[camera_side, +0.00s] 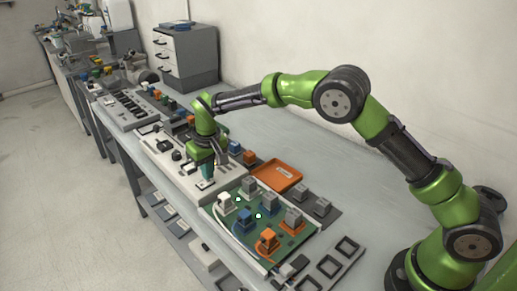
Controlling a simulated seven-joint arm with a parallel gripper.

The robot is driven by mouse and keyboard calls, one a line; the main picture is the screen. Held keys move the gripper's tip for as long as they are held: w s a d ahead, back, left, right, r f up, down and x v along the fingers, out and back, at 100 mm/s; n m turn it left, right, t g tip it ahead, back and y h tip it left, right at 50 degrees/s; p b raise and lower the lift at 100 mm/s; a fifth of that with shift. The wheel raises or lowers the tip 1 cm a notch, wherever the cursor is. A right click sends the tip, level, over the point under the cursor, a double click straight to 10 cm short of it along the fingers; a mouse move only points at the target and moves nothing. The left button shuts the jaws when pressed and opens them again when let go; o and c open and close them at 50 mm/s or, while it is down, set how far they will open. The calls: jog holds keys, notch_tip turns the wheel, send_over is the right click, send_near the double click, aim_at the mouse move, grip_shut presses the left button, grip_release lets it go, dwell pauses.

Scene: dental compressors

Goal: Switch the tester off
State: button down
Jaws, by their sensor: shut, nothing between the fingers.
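The tester seems to be the long white unit (180,182) on the bench, with several dark parts (166,145) on its top; I cannot pick out its switch for sure. My gripper (207,183) points down over the near right end of this unit. Its fingers are shut and hold nothing. A small teal part (206,171) shows at the fingers; I cannot tell whether it belongs to the gripper or the unit. Whether the fingertips touch the unit's surface is too small to tell. My arm hides part of the unit's back edge.
A green board (272,246) with grey, blue, white and orange blocks lies just right of the gripper. An orange tray (276,173) sits behind it. A grey drawer cabinet (186,57) stands at the back. The bench (330,167) is clear behind the orange tray.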

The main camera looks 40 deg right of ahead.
jog(key=shift+f, duration=0.45)
jog(key=shift+r, duration=3.55)
